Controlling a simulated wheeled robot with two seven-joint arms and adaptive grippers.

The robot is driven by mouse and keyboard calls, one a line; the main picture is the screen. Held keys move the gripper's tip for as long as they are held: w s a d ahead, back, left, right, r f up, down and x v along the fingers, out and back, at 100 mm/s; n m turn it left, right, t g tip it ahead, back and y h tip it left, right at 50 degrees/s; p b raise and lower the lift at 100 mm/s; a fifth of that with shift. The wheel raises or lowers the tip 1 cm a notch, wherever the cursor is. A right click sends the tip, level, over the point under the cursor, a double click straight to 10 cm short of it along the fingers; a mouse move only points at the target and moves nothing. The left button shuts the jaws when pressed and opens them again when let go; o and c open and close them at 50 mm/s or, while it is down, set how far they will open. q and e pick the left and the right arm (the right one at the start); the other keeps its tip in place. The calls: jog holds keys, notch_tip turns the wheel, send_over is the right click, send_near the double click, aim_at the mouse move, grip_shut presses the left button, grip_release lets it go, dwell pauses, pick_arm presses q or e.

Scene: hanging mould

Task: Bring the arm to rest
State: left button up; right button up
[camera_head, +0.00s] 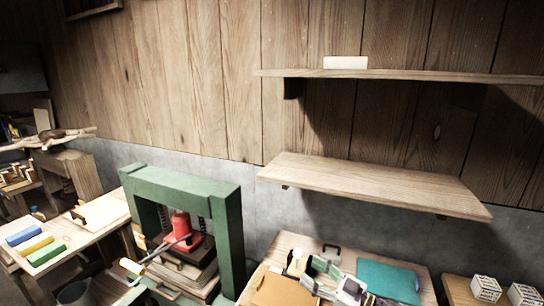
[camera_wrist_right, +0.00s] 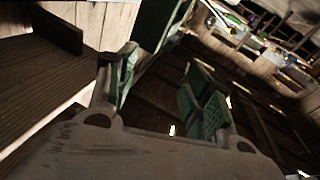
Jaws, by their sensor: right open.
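My right gripper (camera_head: 318,266) shows at the bottom of the head view, above the table beneath the lower shelf. In the right wrist view my right gripper (camera_wrist_right: 165,85) has its two green-padded fingers spread apart, with nothing between them. Its arm comes in from the bottom edge, and most of it is out of frame. My left gripper does not show in either view.
A green press (camera_head: 230,230) with a red jack (camera_head: 181,226) stands left of the gripper. A bare lower shelf (camera_head: 370,183) overhangs behind it. The upper shelf (camera_head: 420,76) bears a pale block (camera_head: 345,62). A teal mat (camera_head: 388,279) lies right of the gripper.

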jog(key=s+d+f+m+g+h, duration=0.2)
jog(key=s+d+f+m+h, duration=0.3)
jog(key=s+f+m+h, duration=0.7)
jog(key=s+d+f+n+g+h, duration=0.1)
jog(key=s+d+g+h, duration=0.15)
jog(key=s, duration=0.35)
jog(key=s+d+f+n+g+h, duration=0.1)
jog(key=s+d+g, duration=0.2)
jog(key=s, duration=0.3)
notch_tip(320, 180, down, 39)
jog(key=s+d+g+b, duration=0.1)
jog(key=s+g+b, duration=0.1)
jog(key=b, duration=0.3)
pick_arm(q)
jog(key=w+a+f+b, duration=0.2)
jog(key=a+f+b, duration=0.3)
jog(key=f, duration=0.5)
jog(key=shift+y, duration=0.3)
pick_arm(e)
jog(key=s+d+f, duration=0.3)
jog(key=s+f, duration=0.7)
jog(key=f, duration=0.2)
jog(key=s+d+f, duration=0.4)
jog(key=s+f, duration=0.7)
jog(key=f, duration=0.1)
